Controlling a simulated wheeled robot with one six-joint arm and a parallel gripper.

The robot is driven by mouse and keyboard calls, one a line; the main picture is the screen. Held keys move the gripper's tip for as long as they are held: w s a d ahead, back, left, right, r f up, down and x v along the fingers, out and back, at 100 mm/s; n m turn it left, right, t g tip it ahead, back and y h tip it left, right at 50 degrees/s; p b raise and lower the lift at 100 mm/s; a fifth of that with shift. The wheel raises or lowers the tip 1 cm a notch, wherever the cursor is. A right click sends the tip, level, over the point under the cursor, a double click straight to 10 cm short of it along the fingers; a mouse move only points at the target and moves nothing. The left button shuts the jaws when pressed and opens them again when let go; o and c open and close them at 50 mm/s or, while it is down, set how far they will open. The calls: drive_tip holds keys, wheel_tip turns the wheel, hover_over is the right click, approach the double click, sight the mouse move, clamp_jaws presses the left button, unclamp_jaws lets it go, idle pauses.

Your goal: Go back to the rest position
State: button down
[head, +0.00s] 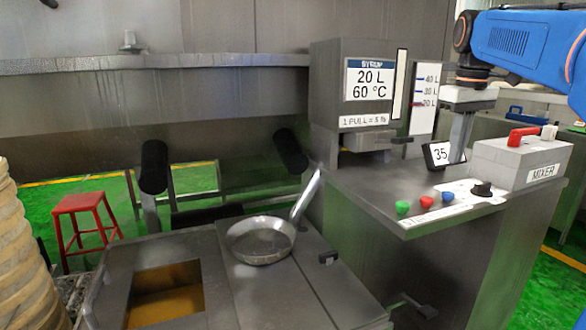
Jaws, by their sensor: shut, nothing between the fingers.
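My blue arm comes in from the upper right. My gripper (457,160) hangs below its dark wrist, pointing down over the console. Its fingers look together, with nothing seen between them. The fingertips are just behind or beside a small display reading 35 (440,154). I cannot tell whether they touch anything. No separate marker of the rest position shows.
The grey console (370,190) carries a syrup dispenser (370,85), a mixer box (520,163) with a red lever and several coloured knobs. A steel pan (260,240) sits on the lower counter. A red stool (85,225) stands at left on green floor.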

drive_tip(key=s+a+f+m+t, duration=0.1)
drive_tip(key=s+a+f, duration=0.2)
drive_tip(key=s+f, duration=0.5)
drive_tip(key=s+a+f+m+t, duration=0.1)
drive_tip(key=s+a+f, duration=0.3)
drive_tip(key=s+f, duration=0.4)
drive_tip(key=s+a+f+m+t, duration=0.1)
drive_tip(key=s+a+f, duration=0.2)
drive_tip(key=s+f, duration=0.6)
wheel_tip(320, 180, down, 5)
drive_tip(key=shift+a+r+t, duration=0.15)
drive_tip(key=shift+a+t, duration=0.2)
drive_tip(key=shift+t, duration=0.05)
drive_tip(key=shift+s, duration=0.1)
